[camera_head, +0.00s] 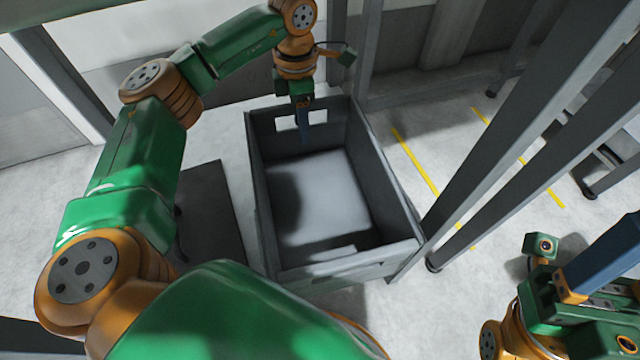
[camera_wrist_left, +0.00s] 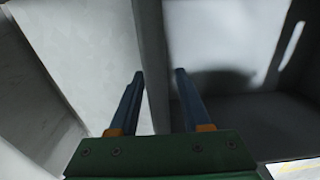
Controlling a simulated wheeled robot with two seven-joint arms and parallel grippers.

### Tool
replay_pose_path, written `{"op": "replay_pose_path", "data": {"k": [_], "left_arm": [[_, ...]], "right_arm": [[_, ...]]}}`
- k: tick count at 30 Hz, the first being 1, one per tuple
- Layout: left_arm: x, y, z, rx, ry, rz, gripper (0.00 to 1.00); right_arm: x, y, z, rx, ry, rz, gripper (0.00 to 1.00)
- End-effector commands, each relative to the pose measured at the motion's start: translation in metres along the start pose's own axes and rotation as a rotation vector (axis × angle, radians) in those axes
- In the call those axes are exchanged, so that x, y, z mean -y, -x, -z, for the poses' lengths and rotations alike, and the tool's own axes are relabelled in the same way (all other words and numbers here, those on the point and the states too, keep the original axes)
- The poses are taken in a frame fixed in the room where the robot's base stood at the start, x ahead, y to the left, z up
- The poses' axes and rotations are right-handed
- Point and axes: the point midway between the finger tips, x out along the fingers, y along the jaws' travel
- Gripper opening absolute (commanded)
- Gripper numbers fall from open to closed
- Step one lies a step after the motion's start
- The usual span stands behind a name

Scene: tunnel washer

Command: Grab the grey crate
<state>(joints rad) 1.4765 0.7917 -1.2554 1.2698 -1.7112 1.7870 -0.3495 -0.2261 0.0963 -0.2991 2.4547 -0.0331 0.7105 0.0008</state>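The grey crate (camera_head: 399,200) stands in the middle of the head view, open at the top, with nothing seen inside. Its far wall has a handle opening, and a slot shows at the near wall. My left gripper (camera_head: 303,126) is at that far wall, pointing down, with a blue finger showing inside the crate. In the left wrist view the two fingers (camera_wrist_left: 159,74) are apart, one on each side of the crate wall (camera_wrist_left: 151,45), with visible gaps. My right gripper (camera_head: 606,254) is at the lower right, away from the crate; its finger spacing is unclear.
Grey metal posts (camera_head: 520,130) rise to the right of the crate. A dark flat plate (camera_head: 208,215) lies on the floor to its left. Grey machine panels stand behind it. Yellow lines (camera_head: 416,160) mark the pale floor at the right.

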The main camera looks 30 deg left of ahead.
Motion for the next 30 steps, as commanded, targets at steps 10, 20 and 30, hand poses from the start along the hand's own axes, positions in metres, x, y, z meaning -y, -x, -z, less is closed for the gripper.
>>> {"op": "replay_pose_path", "data": {"k": [10, 20, 30], "left_arm": [[0.0001, 0.0003, -0.0001, 0.0, 0.0, 0.0, 0.0], [0.0001, 0.0003, -0.0001, 0.0, 0.0, 0.0, 0.0], [0.0001, 0.0003, -0.0001, 0.0, 0.0, 0.0, 0.0]], "right_arm": [[0.0001, 0.0, -0.0004, 0.002, 0.0, 0.0, 0.5], [0.0001, 0.0002, -0.0006, 0.003, -0.001, 0.0, 0.5], [0.0001, 0.0002, -0.0006, 0.004, 0.0, 0.0, 0.5]]}}
